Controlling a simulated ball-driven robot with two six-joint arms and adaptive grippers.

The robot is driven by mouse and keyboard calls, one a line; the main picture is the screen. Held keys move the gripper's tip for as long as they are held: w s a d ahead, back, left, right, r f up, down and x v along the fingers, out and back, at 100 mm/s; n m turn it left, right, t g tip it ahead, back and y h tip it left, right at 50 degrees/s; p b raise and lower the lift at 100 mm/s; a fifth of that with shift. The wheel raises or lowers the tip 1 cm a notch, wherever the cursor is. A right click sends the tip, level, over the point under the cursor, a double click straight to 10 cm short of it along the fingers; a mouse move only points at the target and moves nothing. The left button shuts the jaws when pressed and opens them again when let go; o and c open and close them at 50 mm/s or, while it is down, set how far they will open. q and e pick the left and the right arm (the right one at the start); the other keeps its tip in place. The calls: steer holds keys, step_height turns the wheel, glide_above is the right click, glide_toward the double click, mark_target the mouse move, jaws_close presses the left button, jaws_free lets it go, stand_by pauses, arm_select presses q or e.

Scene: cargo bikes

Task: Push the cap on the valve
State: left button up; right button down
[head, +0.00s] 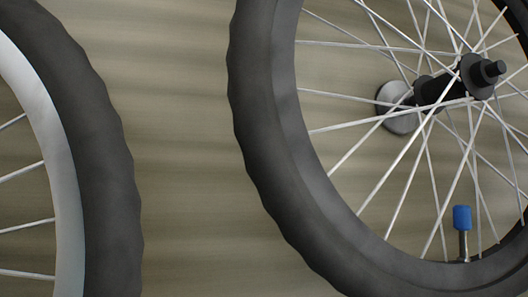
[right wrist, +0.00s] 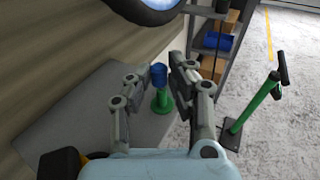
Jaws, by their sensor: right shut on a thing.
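A blue cap (head: 462,218) sits upright on top of a thin grey valve stem (head: 463,246) at the inner rim of the right wheel in the head view. No gripper shows near it in that view. In the right wrist view, my right gripper (right wrist: 162,72) has its two fingers on either side of a small blue piece (right wrist: 159,76) with a green part (right wrist: 163,101) below it. It is shut on the blue piece. Whether this is a separate cap is unclear. My left gripper is not in view.
Two wheels show in the head view, the left tyre (head: 95,150) and the right tyre (head: 275,130), with spokes around a black hub (head: 475,76). The wrist view shows a grey bench top (right wrist: 105,115), a shelf with boxes (right wrist: 218,42) and a green floor pump (right wrist: 255,103).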

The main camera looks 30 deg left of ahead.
steer(key=f+p+v, duration=0.1)
steer(key=v, duration=0.8)
steer(key=shift+s, duration=0.2)
steer(key=shift+w, duration=0.1)
steer(key=x, duration=0.3)
steer(key=b+x, duration=0.1)
steer(key=x, duration=0.3)
steer(key=r+b+x, duration=0.1)
steer(key=x, duration=0.3)
steer(key=shift+w, duration=0.2)
steer(key=shift+r, duration=0.1)
